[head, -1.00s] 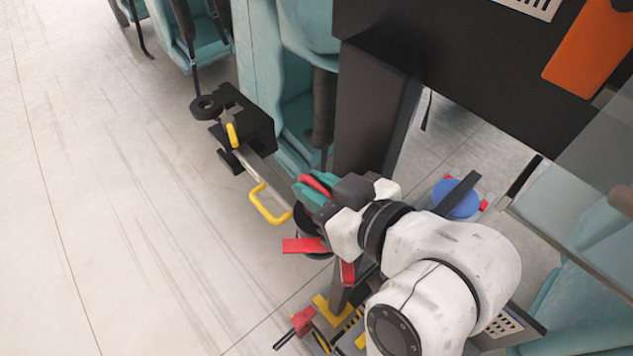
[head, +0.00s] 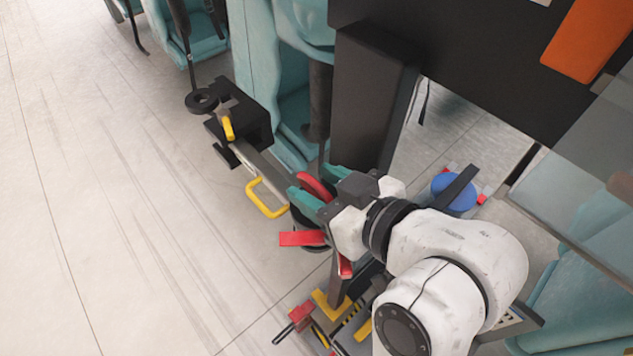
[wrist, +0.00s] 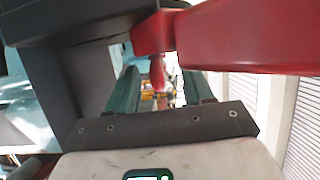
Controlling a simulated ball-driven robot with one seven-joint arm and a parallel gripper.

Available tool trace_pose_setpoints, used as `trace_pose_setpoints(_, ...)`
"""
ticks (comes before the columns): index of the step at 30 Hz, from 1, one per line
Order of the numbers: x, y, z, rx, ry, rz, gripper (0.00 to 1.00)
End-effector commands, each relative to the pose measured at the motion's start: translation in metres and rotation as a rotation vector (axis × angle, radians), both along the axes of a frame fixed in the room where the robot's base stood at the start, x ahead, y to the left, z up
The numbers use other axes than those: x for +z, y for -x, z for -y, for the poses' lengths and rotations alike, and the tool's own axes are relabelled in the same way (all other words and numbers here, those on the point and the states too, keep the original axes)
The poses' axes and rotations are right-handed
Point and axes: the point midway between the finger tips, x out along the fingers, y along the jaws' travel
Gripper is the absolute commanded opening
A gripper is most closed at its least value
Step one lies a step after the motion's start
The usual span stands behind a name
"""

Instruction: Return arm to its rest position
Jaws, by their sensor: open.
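My gripper (head: 302,197) has teal fingers and is open in the head view, with my white arm reaching in from the lower right. A curved red part (head: 316,187) shows right by the fingers. I cannot tell whether they touch it. In the wrist view the teal fingers (wrist: 150,92) stand apart, and a large red bar (wrist: 250,38) crosses close in front of the camera at the upper right. A red, blurred part (wrist: 158,72) shows beyond the gap between the fingers.
A metal bar with a yellow handle (head: 266,199) runs from a black block (head: 240,123) toward my gripper. A red lever (head: 302,239) sticks out below it. A dark post (head: 368,100) and teal seats stand close behind. Open floor (head: 110,190) lies to the left.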

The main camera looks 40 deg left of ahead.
Motion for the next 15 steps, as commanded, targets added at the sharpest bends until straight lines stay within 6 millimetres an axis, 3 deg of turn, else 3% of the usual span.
trace_pose_setpoints(9,0.018,0.003,0.046,-0.004,-0.001,0.002,0.51)
trace_pose_setpoints(15,0.024,0.005,0.061,-0.001,0.001,0.0,0.51)
